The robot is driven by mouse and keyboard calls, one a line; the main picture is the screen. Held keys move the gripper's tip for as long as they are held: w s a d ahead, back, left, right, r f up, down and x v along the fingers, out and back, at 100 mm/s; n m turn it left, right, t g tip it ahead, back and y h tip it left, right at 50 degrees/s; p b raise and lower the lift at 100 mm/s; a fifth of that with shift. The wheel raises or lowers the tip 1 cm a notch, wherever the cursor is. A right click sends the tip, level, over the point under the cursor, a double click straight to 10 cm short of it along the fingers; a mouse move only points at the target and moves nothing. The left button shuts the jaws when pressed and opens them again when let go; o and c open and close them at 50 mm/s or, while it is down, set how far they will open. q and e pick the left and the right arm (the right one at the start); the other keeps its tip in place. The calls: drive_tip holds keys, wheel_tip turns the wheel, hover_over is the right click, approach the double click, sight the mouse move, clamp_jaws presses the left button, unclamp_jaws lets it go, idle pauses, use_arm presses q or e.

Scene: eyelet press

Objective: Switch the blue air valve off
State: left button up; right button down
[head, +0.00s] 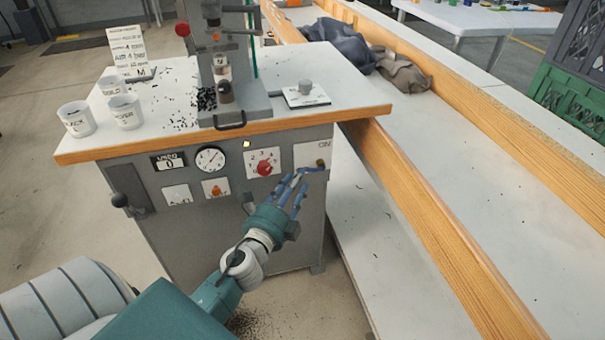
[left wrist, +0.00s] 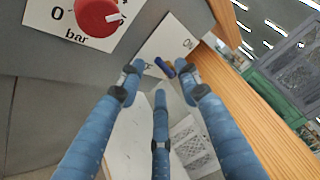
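The blue air valve handle (head: 313,169) sits on a white plate (head: 313,151) at the right end of the press's front panel. In the left wrist view the blue handle (left wrist: 164,67) shows just beyond the fingertips. My left gripper (head: 298,183) reaches up to the valve from below. Its blue fingers (left wrist: 160,75) are spread with a gap between them, nothing held. The tips are close to the handle; I cannot tell whether they touch it. My right gripper is not in view.
A red regulator knob (head: 264,168) sits left of the valve, also in the left wrist view (left wrist: 97,16). A gauge (head: 210,159) and orange switch (head: 216,191) are farther left. The wooden table edge (head: 355,121) overhangs the panel. A wood-sided bench (head: 430,225) stands right.

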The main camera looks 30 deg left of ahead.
sight(311, 169)
use_arm(q)
drive_tip(key=x, duration=0.4)
clamp_jaws()
